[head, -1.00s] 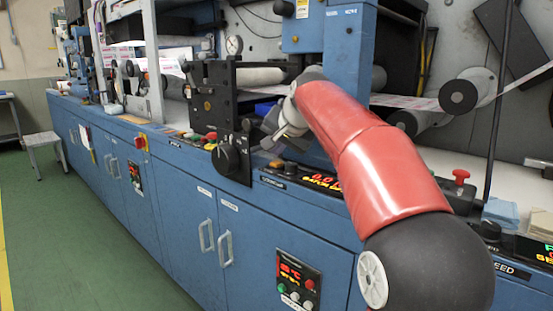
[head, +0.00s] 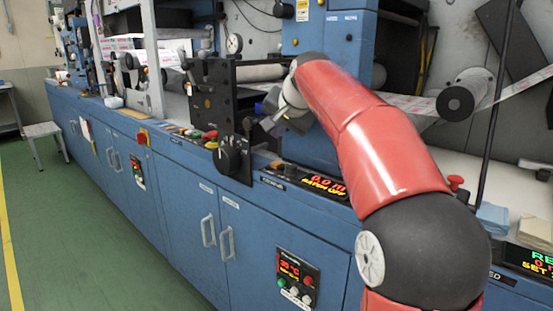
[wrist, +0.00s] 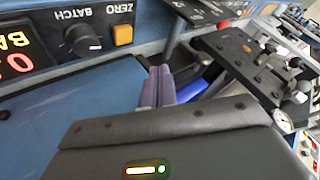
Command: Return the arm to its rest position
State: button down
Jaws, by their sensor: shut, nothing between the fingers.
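My red arm reaches over the blue cabinet of the machine in the head view. My gripper (head: 268,122) is at the arm's far end, in front of the black roller stand (head: 215,100) and above the cabinet top. In the wrist view my gripper's fingers (wrist: 157,86) are together with nothing held. They are clear of the panel beside them. The fingertips are small and partly blurred in the head view.
The batch display (head: 322,187) is to the right. A red button (head: 455,181) and blue cloths (head: 491,217) lie farther right. The green floor (head: 90,235) is open at left.

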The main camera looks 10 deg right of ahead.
dwell(0.4)
jog(key=s+f+n+g, duration=0.1)
jog(key=s+f+n, duration=0.1)
jog(key=s+f, duration=0.5)
jog(key=s+f+n+g+h, duration=0.1)
jog(key=s+f, duration=0.7)
jog(key=s, duration=0.9)
jog(key=s+f+n+g+h, duration=0.1)
jog(key=s+f+n, duration=0.2)
jog(key=s+f, duration=0.5)
jog(key=s, duration=0.4)
jog(key=shift+s+n, duration=0.3)
jog(key=shift+s, duration=0.05)
